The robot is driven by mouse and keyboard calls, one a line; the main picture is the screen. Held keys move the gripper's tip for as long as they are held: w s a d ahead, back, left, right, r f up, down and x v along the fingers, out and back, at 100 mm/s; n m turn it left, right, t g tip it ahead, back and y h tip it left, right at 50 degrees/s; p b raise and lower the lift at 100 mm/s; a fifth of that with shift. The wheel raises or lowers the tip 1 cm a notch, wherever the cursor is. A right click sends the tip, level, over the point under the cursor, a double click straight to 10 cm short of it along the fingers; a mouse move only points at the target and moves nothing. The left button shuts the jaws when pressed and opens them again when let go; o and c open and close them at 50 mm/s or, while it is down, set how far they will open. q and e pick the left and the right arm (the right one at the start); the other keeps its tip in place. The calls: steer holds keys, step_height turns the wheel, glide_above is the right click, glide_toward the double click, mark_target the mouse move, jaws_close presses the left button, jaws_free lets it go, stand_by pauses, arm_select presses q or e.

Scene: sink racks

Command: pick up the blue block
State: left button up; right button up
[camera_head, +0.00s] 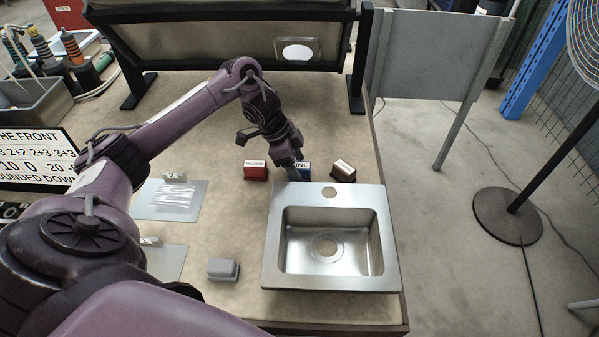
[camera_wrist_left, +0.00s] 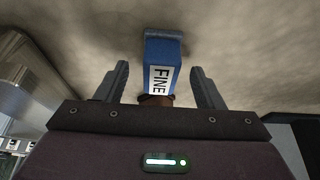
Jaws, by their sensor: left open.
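The blue block (camera_head: 305,171) stands on the table just behind the sink's back edge, partly hidden by my left gripper in the head view. In the left wrist view the blue block (camera_wrist_left: 163,64) has a white label reading "FINE" and lies between the two fingers. My left gripper (camera_head: 292,172) is over the block with its fingers apart. In the wrist view the left gripper (camera_wrist_left: 162,88) shows a finger on each side of the block, with gaps between. My right gripper is not in view.
A red block (camera_head: 256,171) stands left of the blue one, and a brown block (camera_head: 343,171) stands right. The metal sink (camera_head: 274,235) is close in front. A grey block (camera_head: 223,269) sits left of the sink. A dark-framed rack (camera_head: 230,62) stands behind.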

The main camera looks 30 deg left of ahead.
mark_target(299, 165)
arm_select(q)
steer(key=shift+x, duration=1.1)
steer(key=c, duration=1.1)
steer(key=shift+r, duration=0.1)
steer(key=shift+w+r, duration=0.1)
steer(key=shift+r, duration=0.4)
step_height(299, 165, up, 19)
steer(key=p, duration=0.7)
steer(key=shift+p, duration=0.3)
steer(key=shift+f, duration=0.1)
